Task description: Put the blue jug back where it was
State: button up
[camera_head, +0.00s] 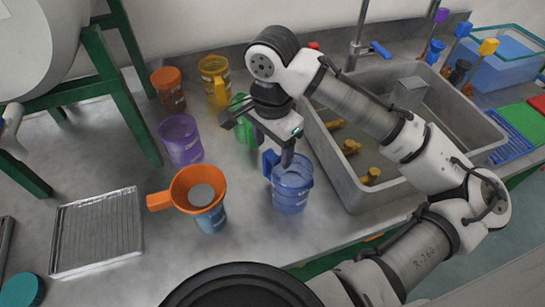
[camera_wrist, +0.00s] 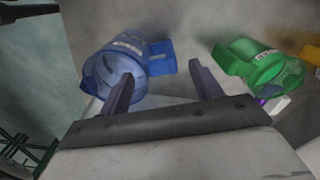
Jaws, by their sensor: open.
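The blue jug (camera_head: 293,190) stands upright on the grey counter, left of the sink, with its handle on its upper left side. In the wrist view the blue jug (camera_wrist: 103,68) is at the upper left, its handle pointing right. My gripper (camera_head: 281,150) is open and pointing down over the jug's handle side. In the wrist view my gripper (camera_wrist: 164,88) has its fingers spread, and the handle shows between and beyond them. I cannot tell whether a finger touches the jug. Nothing is held.
An orange funnel (camera_head: 197,186) sits on another blue container (camera_head: 212,219) to the left. Purple (camera_head: 181,140), orange (camera_head: 168,90), yellow (camera_head: 214,80) and green (camera_head: 243,125) jugs stand behind. The sink (camera_head: 440,130) is right.

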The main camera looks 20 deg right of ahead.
notch_tip(320, 180, up, 6)
jog(key=shift+r, duration=0.2)
dwell(0.4)
